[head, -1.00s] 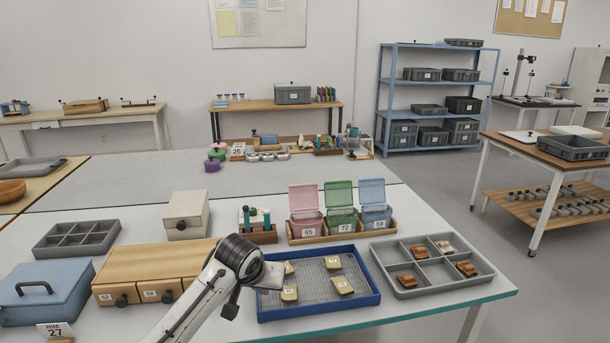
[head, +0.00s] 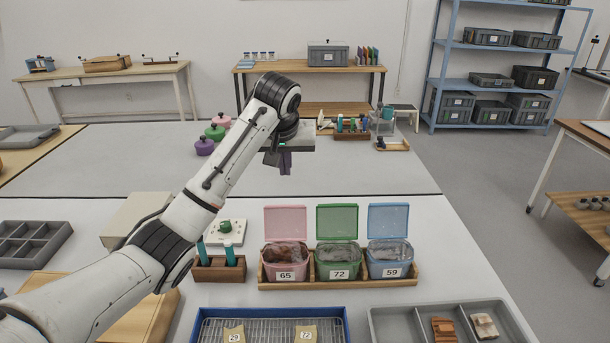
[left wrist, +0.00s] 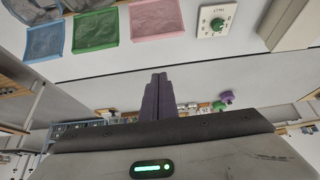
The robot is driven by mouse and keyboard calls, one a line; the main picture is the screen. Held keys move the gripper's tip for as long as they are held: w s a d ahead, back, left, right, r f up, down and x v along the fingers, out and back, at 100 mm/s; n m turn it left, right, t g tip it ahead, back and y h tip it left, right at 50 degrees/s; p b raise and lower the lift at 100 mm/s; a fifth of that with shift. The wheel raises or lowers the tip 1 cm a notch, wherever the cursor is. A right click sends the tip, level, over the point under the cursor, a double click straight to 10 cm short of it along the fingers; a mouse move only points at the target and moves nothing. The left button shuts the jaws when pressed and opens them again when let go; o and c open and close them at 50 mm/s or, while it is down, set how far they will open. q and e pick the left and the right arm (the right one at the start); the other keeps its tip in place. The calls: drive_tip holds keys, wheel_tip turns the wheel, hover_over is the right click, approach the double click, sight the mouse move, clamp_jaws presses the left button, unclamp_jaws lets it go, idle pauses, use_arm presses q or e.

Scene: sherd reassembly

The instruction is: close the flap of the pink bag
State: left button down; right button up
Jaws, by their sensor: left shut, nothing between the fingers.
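The pink bag (head: 286,257), labelled 65, stands at the left end of a wooden holder. Its flap (head: 285,222) stands up open at the back, and brown contents show inside. In the left wrist view the pink flap (left wrist: 152,18) is near the top edge. My left gripper (head: 285,163) is shut and empty, with its dark purple fingers pointing down. In the head view it appears above and beyond the pink flap, apart from it. Its shut fingertips also show in the left wrist view (left wrist: 158,80). My right gripper is not in view.
A green bag (head: 338,259) and a blue bag (head: 388,259), flaps up, share the wooden holder (head: 340,283). A rack with teal-topped tools (head: 219,268) stands to the left. A blue-rimmed tray (head: 270,313) lies in front. The table behind the bags is mostly clear.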

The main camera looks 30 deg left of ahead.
use_arm(q)
wheel_tip(320, 180, down, 3)
drive_tip(key=a, duration=0.1)
drive_tip(key=p, duration=0.2)
hover_over(285, 223)
drive_tip(key=w+a, duration=0.1)
drive_tip(key=w, duration=0.1)
drive_tip(key=shift+f, duration=3)
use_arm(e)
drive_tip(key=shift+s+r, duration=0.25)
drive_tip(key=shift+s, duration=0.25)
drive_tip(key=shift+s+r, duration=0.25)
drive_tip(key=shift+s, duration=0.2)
use_arm(q)
drive_tip(key=shift+w, duration=0.1)
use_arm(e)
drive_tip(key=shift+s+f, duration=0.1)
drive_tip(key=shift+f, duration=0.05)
